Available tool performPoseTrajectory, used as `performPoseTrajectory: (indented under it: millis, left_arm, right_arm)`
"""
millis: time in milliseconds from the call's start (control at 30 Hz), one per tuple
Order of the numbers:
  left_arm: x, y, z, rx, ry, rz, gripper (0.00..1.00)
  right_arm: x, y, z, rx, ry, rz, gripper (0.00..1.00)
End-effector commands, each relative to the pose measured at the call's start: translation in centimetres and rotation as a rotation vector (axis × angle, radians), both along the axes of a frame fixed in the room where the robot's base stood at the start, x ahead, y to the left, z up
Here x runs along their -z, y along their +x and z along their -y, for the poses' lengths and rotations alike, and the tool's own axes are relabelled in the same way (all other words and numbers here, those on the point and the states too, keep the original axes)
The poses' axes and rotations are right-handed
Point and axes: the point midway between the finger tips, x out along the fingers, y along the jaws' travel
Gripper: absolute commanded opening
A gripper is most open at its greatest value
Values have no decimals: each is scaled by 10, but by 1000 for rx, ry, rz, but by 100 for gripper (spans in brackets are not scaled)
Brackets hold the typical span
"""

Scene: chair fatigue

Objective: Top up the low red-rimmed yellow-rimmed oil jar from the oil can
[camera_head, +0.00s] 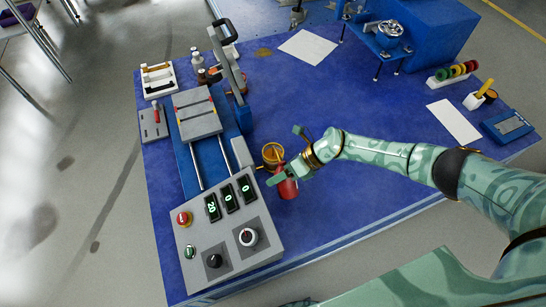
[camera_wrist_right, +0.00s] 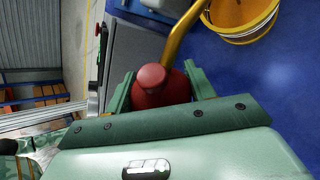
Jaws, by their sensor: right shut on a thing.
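The red oil can (camera_head: 288,188) is in my right gripper (camera_head: 283,177), near the front middle of the blue table. In the right wrist view the red can (camera_wrist_right: 160,88) sits between the two green fingers, and its brass spout (camera_wrist_right: 182,35) rises toward the jar. The yellow-rimmed jar (camera_head: 272,153) stands on the table just beyond the can; it also shows in the right wrist view (camera_wrist_right: 242,22) at the upper right. Its contents are hard to make out. I cannot tell whether the spout tip is over the jar. My left gripper is not in view.
A grey control box (camera_head: 228,240) with knobs and lit displays stands left of the can. A sliding rig (camera_head: 200,120) and small bottles (camera_head: 197,60) are behind it. White sheets (camera_head: 308,46) lie at the back and right. The table's middle right is clear beyond my arm.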

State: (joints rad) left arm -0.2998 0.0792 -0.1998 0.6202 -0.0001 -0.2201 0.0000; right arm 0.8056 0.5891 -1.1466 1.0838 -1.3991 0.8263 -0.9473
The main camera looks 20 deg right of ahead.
Motion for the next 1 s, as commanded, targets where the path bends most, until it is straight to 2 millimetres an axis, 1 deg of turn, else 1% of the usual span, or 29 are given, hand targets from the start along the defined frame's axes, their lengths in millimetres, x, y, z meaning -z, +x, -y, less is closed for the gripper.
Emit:
performPoseTrajectory:
  millis: [267,367,467,500,600,733,833,1000]
  left_arm:
    - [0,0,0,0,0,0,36]
    - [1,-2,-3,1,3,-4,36]
    - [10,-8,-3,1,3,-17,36]
    - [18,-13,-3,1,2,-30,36]
    - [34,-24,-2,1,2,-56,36]
    - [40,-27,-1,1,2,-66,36]
    - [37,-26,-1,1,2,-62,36]
    - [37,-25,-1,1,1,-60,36]
  right_arm:
    - [-1,1,0,1,2,1,17]
    - [1,0,-1,0,2,13,17]
    - [18,0,0,2,-2,124,17]
    - [29,0,0,3,-3,199,17]
    - [44,3,0,2,-10,353,17]
    - [41,7,0,1,-15,442,17]
    - [35,9,0,1,-17,456,17]
    - [34,9,0,0,-16,454,17]
